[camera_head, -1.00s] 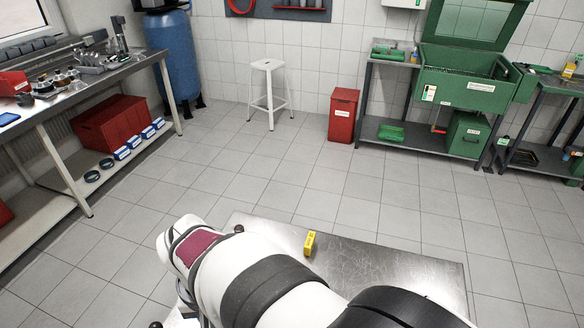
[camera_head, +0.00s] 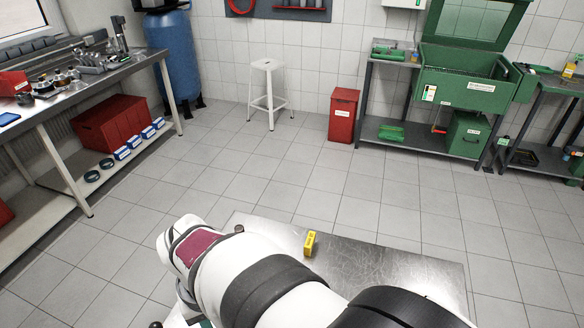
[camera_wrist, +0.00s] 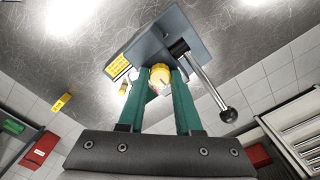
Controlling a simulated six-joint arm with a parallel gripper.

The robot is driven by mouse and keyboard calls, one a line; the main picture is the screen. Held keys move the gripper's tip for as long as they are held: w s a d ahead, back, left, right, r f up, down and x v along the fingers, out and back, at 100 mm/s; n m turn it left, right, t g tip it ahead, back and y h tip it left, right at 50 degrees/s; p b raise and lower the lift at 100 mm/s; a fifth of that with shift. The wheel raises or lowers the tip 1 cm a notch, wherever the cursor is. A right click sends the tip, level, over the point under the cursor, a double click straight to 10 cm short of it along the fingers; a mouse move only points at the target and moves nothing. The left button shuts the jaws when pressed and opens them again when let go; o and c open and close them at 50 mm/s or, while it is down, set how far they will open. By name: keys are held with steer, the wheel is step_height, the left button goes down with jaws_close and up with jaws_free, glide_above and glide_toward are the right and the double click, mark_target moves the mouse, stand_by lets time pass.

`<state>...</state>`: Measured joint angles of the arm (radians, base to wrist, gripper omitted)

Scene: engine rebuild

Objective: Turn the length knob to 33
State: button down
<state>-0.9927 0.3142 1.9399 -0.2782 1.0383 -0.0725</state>
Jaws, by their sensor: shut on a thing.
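In the wrist view, a grey metal fixture (camera_wrist: 188,35) stands on the steel table and has a yellow knob (camera_wrist: 160,72) on its near face. My gripper (camera_wrist: 159,82) has two green fingers, one on each side of this knob, shut on it. A yellow label plate (camera_wrist: 117,67) with small print is left of the knob; its numbers are too small to read. A smaller pale yellow part (camera_wrist: 123,89) shows beside the left finger. I cannot read the knob's setting.
A lever with a black ball end (camera_wrist: 228,114) sticks out from the fixture, right of my fingers. A small yellow block (camera_head: 310,243) lies on the steel table (camera_head: 400,265), apart from the fixture. The table's right part is bare. A workbench (camera_head: 60,110) stands at the left.

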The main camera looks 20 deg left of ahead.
steer(key=c, duration=0.6)
jaws_free()
step_height(320, 180, up, 16)
steer(key=shift+f, duration=0.1)
steer(key=w+d+f+m, duration=0.2)
steer(key=d+m, duration=0.3)
steer(key=d, duration=0.8)
steer(key=s+d+f+m+y, duration=0.1)
steer(key=s+d+f+m, duration=0.3)
steer(key=d, duration=0.2)
steer(key=s+d+f+m, duration=0.3)
steer(key=s+d+m, duration=0.1)
steer(key=d, duration=0.3)
steer(key=shift+s+d+f+m+y, duration=0.25)
steer(key=shift+s+f+m+y, duration=0.15)
steer(key=shift+m, duration=0.4)
